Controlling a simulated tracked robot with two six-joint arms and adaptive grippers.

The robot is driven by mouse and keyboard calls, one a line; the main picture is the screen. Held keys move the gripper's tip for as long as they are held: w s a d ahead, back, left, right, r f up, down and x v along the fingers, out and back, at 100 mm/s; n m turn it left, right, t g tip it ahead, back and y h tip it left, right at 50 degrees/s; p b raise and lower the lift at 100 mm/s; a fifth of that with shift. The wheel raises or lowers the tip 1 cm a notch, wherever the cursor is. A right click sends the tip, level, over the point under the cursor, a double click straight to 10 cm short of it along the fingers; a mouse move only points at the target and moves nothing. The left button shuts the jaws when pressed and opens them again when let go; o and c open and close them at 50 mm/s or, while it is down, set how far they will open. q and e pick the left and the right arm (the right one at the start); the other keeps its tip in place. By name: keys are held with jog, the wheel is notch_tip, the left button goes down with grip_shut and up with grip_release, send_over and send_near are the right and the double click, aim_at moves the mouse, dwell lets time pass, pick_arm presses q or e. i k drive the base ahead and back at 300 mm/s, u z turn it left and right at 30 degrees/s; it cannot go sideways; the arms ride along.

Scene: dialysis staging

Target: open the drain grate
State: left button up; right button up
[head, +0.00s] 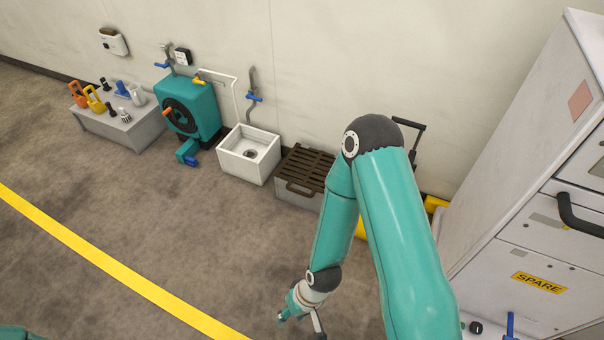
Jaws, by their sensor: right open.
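The drain grate (306,164) is a dark brown slatted lid with a bar handle (299,189) on its front edge. It lies flat and closed on a low grey box against the wall, right of the white sink. My right arm covers the right end of it. My right gripper (301,322) points down, open and empty, at the bottom of the head view. It is well in front of the grate and apart from it. My left gripper is not in view; only a teal bit of my left arm shows at the lower left corner.
A white sink (229,163) and a teal reel-like machine (205,104) stand left of the grate. A grey bench (100,130) with several small items is farther left. A white cabinet marked SPARE (480,262) stands at right. The floor in front is clear.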

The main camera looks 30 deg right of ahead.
aim_at(311, 170)
jog(key=z, duration=0.1)
jog(key=i, duration=1)
jog(key=z, duration=0.15)
